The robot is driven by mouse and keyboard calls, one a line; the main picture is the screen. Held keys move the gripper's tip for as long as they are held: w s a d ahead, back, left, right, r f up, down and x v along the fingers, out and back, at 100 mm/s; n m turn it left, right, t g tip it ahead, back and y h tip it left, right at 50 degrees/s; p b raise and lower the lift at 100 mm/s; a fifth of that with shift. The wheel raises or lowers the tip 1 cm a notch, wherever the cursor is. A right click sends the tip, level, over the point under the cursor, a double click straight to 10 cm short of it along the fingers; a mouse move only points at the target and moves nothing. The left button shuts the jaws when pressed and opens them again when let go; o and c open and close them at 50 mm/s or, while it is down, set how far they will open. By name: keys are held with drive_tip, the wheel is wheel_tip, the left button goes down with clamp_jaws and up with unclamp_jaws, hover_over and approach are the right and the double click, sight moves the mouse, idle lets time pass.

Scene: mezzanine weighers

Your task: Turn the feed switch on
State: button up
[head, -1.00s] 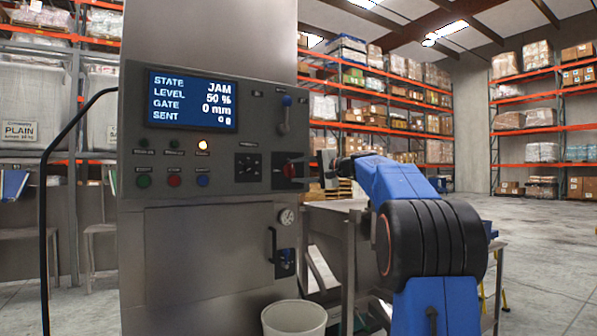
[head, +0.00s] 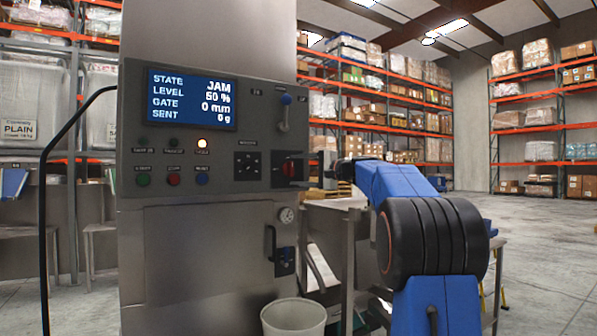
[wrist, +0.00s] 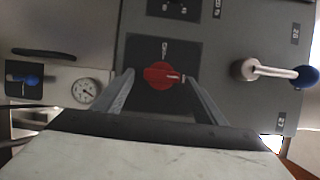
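The machine's grey panel carries a red rotary switch (head: 291,169) on a dark square plate at its right edge; I cannot read its label. In the wrist view the red switch (wrist: 160,75) has its handle lying roughly across the picture, with a pale mark at its right end. My gripper (wrist: 160,79) is open, one finger on each side of the switch; I see gaps and cannot tell how deep the fingers reach. In the head view my gripper (head: 308,170) is at the panel's right edge, partly unclear. The screen (head: 192,100) reads JAM, level 50 %, gate 0 mm.
A lever with a blue ball (head: 286,100) sticks out above the switch; it is at right in the wrist view (wrist: 305,77). A gauge (head: 287,215) and a door handle (head: 272,244) are below. A white bin (head: 294,318) stands in front. An amber lamp (head: 202,143) is lit.

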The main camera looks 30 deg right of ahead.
drive_tip(key=v, duration=1.7)
drive_tip(key=shift+s, duration=0.2)
drive_tip(key=shift+d, duration=0.1)
drive_tip(key=s+a+f+n+g+h, duration=0.15)
drive_tip(key=s+a+f+g, duration=0.3)
drive_tip(key=a+f, duration=0.75)
drive_tip(key=s+a+f+n+g, duration=0.3)
drive_tip(key=s+a+f, duration=0.45)
drive_tip(key=a, duration=0.65)
drive_tip(key=s+a+f+n+g+h, duration=0.2)
drive_tip(key=s+f+n+h, duration=0.1)
drive_tip(key=s+f, duration=0.9)
drive_tip(key=s+a+f+n+g+h, duration=0.2)
drive_tip(key=s+f+n, duration=0.4)
drive_tip(key=s+f, duration=0.6)
wheel_tip(320, 180, down, 6)
drive_tip(key=shift+a+r+h, duration=0.15)
drive_tip(key=shift+a+h, duration=0.3)
drive_tip(key=shift+a, duration=0.05)
